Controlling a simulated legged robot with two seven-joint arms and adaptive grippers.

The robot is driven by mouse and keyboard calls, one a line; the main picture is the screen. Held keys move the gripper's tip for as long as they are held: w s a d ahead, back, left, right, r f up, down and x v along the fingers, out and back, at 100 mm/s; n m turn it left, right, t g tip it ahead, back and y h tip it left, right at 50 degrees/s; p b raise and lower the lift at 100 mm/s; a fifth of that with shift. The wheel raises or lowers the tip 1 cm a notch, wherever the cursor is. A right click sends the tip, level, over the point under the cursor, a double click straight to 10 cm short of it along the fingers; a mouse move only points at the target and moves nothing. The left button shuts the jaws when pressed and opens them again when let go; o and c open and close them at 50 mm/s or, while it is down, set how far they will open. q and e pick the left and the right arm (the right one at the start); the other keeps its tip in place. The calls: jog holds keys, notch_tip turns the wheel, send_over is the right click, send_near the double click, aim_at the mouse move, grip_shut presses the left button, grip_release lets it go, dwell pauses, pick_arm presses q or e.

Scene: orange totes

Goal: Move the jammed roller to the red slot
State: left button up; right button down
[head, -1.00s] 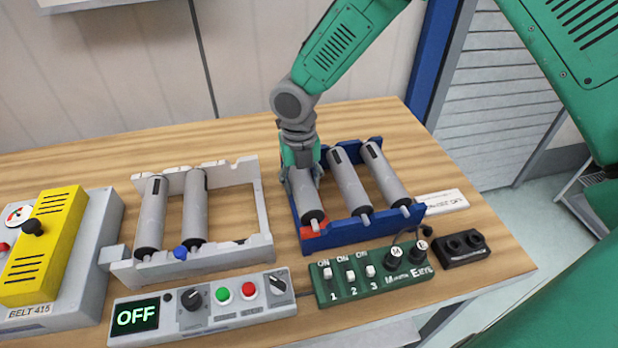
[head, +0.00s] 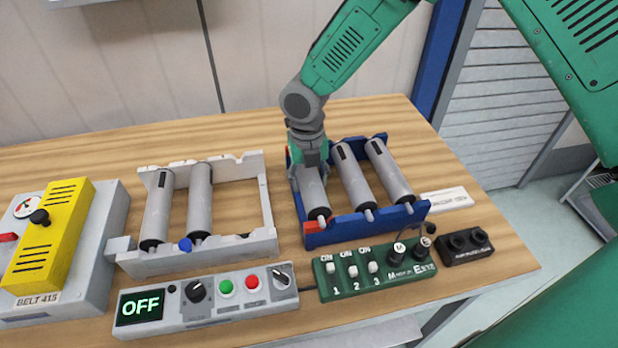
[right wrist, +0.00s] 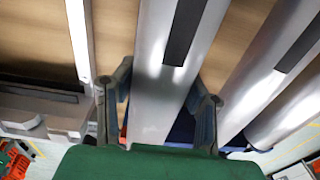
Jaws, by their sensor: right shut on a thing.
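My right gripper (head: 312,172) is shut on the leftmost grey roller (head: 314,190) of the blue rack (head: 370,229). In the right wrist view that roller (right wrist: 168,95) runs between the two fingers. Its near end is beside a red patch, the red slot (head: 311,225), at the rack's front left corner. I cannot tell whether it is fully seated, and its far end is hidden by the gripper. Two more rollers (head: 354,178) lie in the same rack to the right. My left gripper is not in view.
A white rack (head: 262,205) at left holds two rollers (head: 157,208), with an empty stretch on its right. In front are a control box reading OFF (head: 205,303) and a green switch box (head: 372,274). The yellow-topped belt unit (head: 45,235) stands far left. Bare table lies behind the racks.

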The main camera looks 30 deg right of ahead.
jog(key=shift+s+d+f, duration=0.1)
jog(key=shift+d+f, duration=0.05)
jog(key=shift+f, duration=0.3)
jog(key=shift+r, duration=0.15)
jog(key=shift+w+d+p, duration=0.15)
jog(key=shift+w+p, duration=0.1)
jog(key=shift+p, duration=0.1)
dwell(0.5)
jog(key=shift+s+f, duration=0.2)
jog(key=shift+f, duration=0.5)
dwell(0.4)
jog(key=c, duration=0.9)
grip_release()
jog(key=shift+w, duration=0.1)
jog(key=shift+w+a, duration=0.1)
jog(key=shift+a, duration=0.1)
jog(key=shift+r, duration=0.1)
